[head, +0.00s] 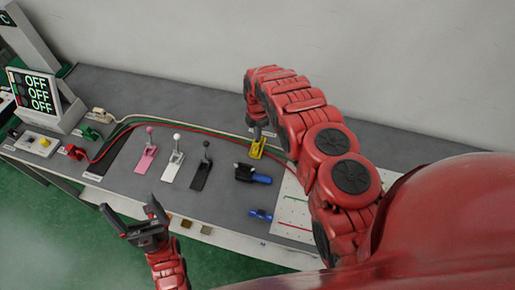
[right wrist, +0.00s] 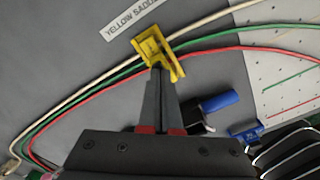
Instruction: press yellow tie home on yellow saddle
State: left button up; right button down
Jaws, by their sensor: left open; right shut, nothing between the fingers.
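The yellow saddle (head: 257,148) is on the grey bench near the back; the yellow tie cannot be told apart from it. In the right wrist view the yellow piece (right wrist: 149,42) lies across the cables, beside a label reading "YELLOW SADD". My right gripper (right wrist: 160,68) is shut and empty, its fingertips at the lower part of the yellow piece and hiding some of it. Contact cannot be told. In the head view my right gripper (head: 257,132) points down at the saddle. My left gripper (head: 130,206) is open and empty, in front of the bench.
White, green (right wrist: 240,38) and red cables (right wrist: 240,51) run along the bench through the saddle area. Pink (head: 147,150), white (head: 174,162) and black levers (head: 203,168) stand to the left. A blue-handled tool (head: 253,175) lies in front. A display reading OFF (head: 35,92) stands far left.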

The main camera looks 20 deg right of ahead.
jog(key=shift+f+b, duration=0.5)
jog(key=shift+f, duration=0.1)
dwell(0.3)
jog(key=shift+r, duration=0.1)
jog(key=shift+r+p, duration=1.1)
jog(key=shift+r, duration=0.9)
jog(key=shift+r+b, duration=0.35)
jog(key=shift+r, duration=0.05)
notch_tip(320, 180, up, 16)
jog(key=p, duration=0.7)
jog(key=shift+r+p, duration=0.2)
jog(key=shift+p, duration=0.1)
jog(key=shift+s+f, duration=0.1)
